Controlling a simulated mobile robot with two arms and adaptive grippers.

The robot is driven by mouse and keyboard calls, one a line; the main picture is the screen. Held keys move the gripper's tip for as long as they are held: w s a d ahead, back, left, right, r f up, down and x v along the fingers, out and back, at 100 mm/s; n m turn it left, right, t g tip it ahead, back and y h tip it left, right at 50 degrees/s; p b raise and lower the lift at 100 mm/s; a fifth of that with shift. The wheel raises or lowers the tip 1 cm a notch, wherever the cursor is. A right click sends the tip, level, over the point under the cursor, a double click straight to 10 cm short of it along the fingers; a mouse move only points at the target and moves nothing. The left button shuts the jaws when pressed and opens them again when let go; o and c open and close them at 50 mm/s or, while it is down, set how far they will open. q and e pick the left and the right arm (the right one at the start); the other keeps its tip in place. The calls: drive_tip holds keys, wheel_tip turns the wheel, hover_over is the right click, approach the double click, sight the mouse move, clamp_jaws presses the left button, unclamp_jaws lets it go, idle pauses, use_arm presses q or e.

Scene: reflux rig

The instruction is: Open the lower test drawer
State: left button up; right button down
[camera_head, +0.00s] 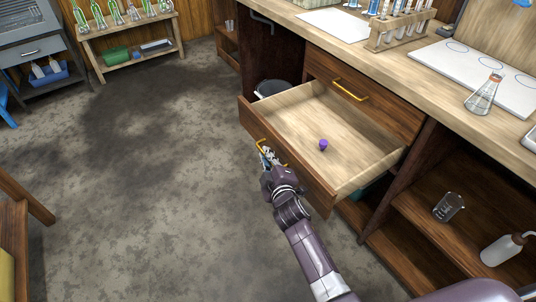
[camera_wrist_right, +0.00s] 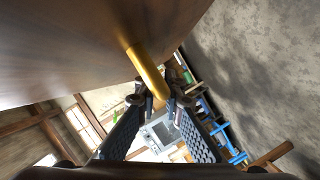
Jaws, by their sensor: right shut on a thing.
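The lower drawer (camera_head: 300,178) is pulled well out of the wooden bench, with its pale inside showing. A small purple thing (camera_head: 323,145) lies on its floor. My right gripper (camera_head: 266,152) is at the drawer's front, shut on its yellow handle (camera_head: 262,143). In the right wrist view the handle (camera_wrist_right: 148,72) runs down between the two fingers (camera_wrist_right: 160,108), beside the dark drawer front (camera_wrist_right: 70,50). The upper drawer (camera_head: 365,90) above it is shut, with its own yellow handle (camera_head: 350,91). My left gripper is not in view.
The benchtop holds a test tube rack (camera_head: 400,28), a flask (camera_head: 483,95) and a white panel (camera_head: 470,70). Open shelves at the right hold a beaker (camera_head: 448,207) and a wash bottle (camera_head: 503,249). The floor (camera_head: 150,170) left of the drawer is clear.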

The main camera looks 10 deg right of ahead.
drive_tip(key=shift+s+a+f, duration=0.1)
idle(0.3)
drive_tip(key=c, duration=2.3)
unclamp_jaws()
drive_tip(key=v, duration=1.2)
drive_tip(key=shift+a, duration=0.1)
